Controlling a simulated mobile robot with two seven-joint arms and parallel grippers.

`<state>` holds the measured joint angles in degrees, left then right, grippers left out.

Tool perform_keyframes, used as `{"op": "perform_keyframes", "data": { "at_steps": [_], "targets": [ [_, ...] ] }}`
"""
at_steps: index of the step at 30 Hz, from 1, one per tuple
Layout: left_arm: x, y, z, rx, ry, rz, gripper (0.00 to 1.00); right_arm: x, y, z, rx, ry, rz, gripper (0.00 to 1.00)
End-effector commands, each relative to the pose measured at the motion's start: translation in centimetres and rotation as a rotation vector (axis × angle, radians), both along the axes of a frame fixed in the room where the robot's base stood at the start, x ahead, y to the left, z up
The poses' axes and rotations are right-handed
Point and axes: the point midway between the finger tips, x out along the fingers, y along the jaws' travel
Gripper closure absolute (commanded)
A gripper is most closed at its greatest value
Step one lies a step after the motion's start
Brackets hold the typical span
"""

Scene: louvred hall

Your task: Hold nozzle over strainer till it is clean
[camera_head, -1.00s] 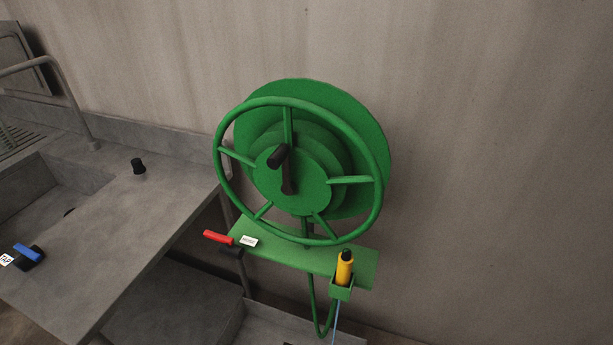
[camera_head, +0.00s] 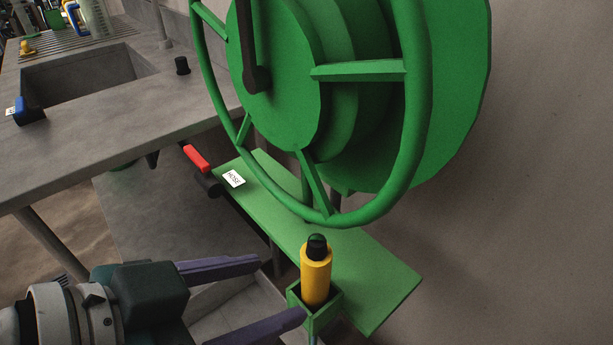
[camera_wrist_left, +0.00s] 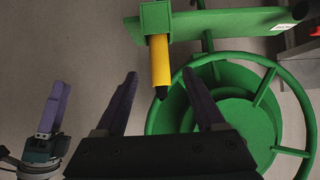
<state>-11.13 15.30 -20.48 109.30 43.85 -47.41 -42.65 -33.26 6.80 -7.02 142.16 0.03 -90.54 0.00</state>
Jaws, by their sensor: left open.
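The yellow nozzle (camera_head: 316,275) with a dark tip stands upright in a small green holder (camera_head: 326,313) on the green shelf under the hose reel. My left gripper (camera_head: 281,289) is open and empty, its purple fingers spread just left of the nozzle. In the left wrist view the nozzle (camera_wrist_left: 161,60) shows beyond and between the open fingertips (camera_wrist_left: 160,74), not gripped. My right gripper (camera_wrist_left: 60,88) shows at the left of that view; its jaw state is unclear. I cannot make out a strainer.
The large green reel (camera_head: 280,70) with its wheel rim overhangs the shelf (camera_head: 375,280). A red-handled valve (camera_head: 197,158) sits by a "HOSE" label.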

Motion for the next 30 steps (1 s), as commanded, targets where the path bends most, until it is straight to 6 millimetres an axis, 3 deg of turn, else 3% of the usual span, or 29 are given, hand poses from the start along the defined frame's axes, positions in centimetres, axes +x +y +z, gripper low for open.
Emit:
{"op": "perform_keyframes", "data": {
  "at_steps": [6, 13, 30],
  "targets": [
    [1.7, -2.4, -2.5, -0.004, 0.0, 0.0, 0.29, 0.0, 0.1, -3.0, 0.003, 0.0, -0.003, 0.5],
    [3.1, -4.3, -4.0, -0.001, -0.001, -0.001, 0.29, 0.0, 0.0, -4.4, 0.002, 0.001, -0.004, 0.5],
    [3.9, -5.4, -4.7, 0.0, 0.001, -0.001, 0.29, 0.0, -0.3, -5.1, -0.008, 0.001, 0.002, 0.5]
  ]
}}
